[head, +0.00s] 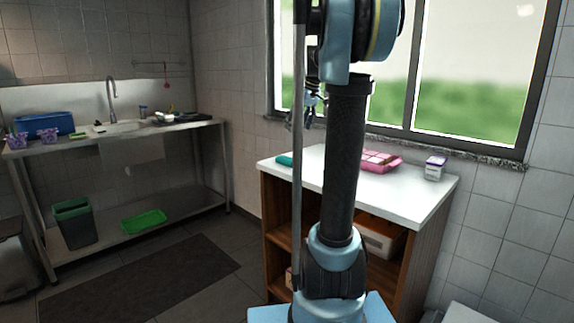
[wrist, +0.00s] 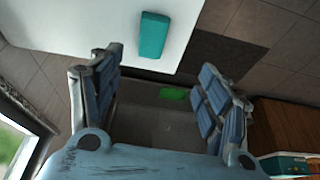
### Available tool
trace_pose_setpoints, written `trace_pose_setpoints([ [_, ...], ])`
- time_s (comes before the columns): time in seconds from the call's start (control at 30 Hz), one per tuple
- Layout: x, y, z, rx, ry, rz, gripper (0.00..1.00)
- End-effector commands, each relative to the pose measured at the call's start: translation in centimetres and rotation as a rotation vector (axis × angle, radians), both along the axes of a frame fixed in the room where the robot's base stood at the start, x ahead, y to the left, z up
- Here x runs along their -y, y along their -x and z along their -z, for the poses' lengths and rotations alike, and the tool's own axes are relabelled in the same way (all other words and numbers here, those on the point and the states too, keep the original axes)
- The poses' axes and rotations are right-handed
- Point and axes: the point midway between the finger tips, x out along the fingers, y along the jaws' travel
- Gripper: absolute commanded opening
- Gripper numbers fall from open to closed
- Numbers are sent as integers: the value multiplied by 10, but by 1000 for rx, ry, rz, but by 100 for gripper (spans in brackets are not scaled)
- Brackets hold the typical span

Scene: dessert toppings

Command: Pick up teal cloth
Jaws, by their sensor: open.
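In the head view my gripper (head: 308,112) hangs above the counter, partly hidden by my arm.
A pink tray (head: 395,165) and a small white and purple box (head: 435,168) stand on the counter's right side. The window (head: 450,80) is behind. A steel sink table (head: 180,130) with a green tray (head: 143,220) and bin (head: 74,223) below stands left. Open floor lies between.

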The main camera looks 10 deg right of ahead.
Motion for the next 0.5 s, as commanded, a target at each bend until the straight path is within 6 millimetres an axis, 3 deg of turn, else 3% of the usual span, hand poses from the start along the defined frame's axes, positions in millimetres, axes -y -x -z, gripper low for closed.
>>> trace_pose_setpoints([
  [0.23, 4, -22, -2, 15, -2, -28, 70],
  [0.5, -6, -36, 38, 15, -1, -28, 70],
])
